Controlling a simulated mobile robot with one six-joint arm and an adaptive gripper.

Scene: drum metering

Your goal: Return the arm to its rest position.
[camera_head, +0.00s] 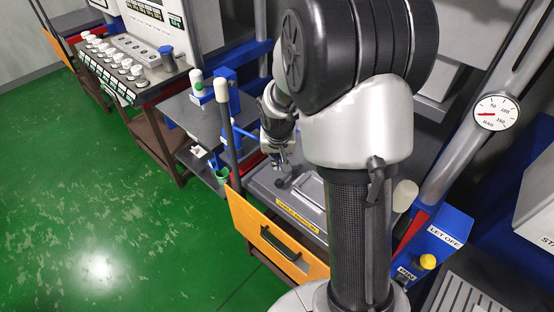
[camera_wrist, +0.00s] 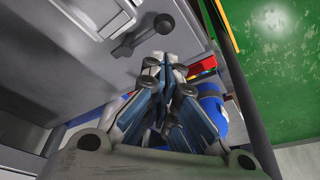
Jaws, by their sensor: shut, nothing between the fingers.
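My arm rises in the middle of the head view, its large black and silver joint hiding much of the bench behind it. My gripper (camera_head: 281,163) hangs over a grey panel top (camera_head: 262,178). In the wrist view my gripper (camera_wrist: 167,65) has its fingers together with nothing between them. A dark lever with a round knob (camera_wrist: 163,22) lies on the grey surface just beyond the fingertips. Whether the fingertips touch it, I cannot tell.
An orange front panel (camera_head: 262,235) with a black handle stands below the gripper. A blue post with a green-capped part (camera_head: 198,83) stands to the left. A pressure gauge (camera_head: 496,113) and a blue "LET OFF" box (camera_head: 447,235) are at right. Green floor (camera_head: 90,200) is clear at left.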

